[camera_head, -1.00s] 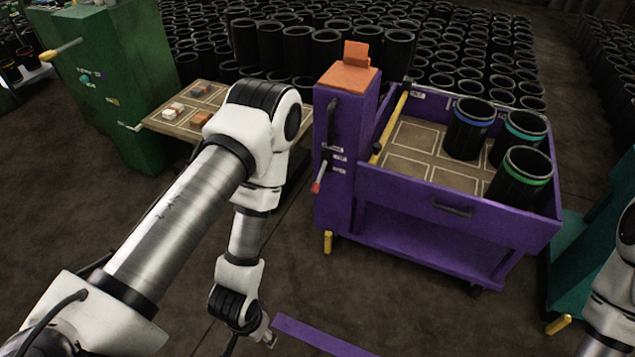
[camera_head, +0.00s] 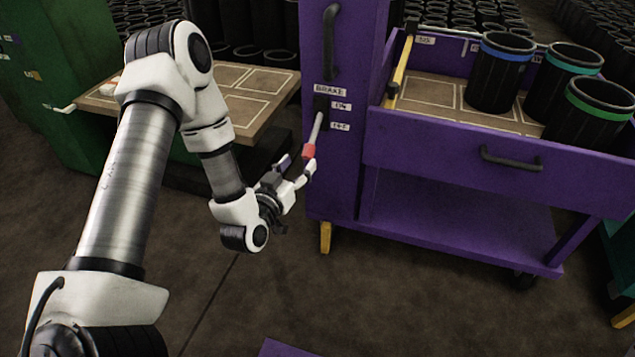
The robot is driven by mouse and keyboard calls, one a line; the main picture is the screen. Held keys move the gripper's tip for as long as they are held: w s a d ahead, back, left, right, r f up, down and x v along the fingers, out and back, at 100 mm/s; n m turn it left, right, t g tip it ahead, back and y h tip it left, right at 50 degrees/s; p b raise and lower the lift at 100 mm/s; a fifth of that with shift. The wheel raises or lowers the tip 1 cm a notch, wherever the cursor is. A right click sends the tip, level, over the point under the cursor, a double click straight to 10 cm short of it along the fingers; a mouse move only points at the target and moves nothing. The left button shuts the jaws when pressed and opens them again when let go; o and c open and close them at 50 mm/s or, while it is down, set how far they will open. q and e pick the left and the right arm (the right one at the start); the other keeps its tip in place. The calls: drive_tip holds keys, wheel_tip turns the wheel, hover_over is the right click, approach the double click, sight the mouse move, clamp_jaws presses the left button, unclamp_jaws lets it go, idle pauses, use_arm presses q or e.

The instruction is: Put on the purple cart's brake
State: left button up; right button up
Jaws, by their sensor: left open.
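The purple cart (camera_head: 455,155) stands at centre right, with a tall purple post at its left end. A brake lever (camera_head: 317,127) with a grey shaft and a red tip hangs down and slightly left on the post's face. Labels reading BRAKE (camera_head: 330,91), ON and what looks like OFF are beside it; the lever's tip is down near the lower label's height. My left gripper (camera_head: 297,166) is open, its fingers just below and left of the red tip. Whether a finger touches the tip I cannot tell. My right gripper is out of view.
Several black sleeves with blue, teal and green bands (camera_head: 502,72) stand in the cart's tray. A brown board (camera_head: 255,95) lies behind my left arm, next to a green cabinet (camera_head: 75,45). A black handle (camera_head: 331,40) is above the lever.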

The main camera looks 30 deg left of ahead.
sight(305, 156)
use_arm(q)
drive_tip(key=shift+w+a+f+b, duration=0.2)
drive_tip(key=shift+f+b, duration=0.15)
drive_tip(key=shift+f, duration=0.15)
drive_tip(key=shift+w+a+f+b, duration=0.1)
drive_tip(key=shift+w+f+b, duration=0.05)
drive_tip(key=shift+f+b, duration=0.3)
drive_tip(key=shift+n, duration=0.3)
drive_tip(key=w, duration=0.2)
drive_tip(key=w+b, duration=0.1)
drive_tip(key=w, duration=0.1)
drive_tip(key=w+a+b, duration=0.1)
drive_tip(key=w, duration=0.2)
drive_tip(key=shift+a, duration=0.1)
clamp_jaws()
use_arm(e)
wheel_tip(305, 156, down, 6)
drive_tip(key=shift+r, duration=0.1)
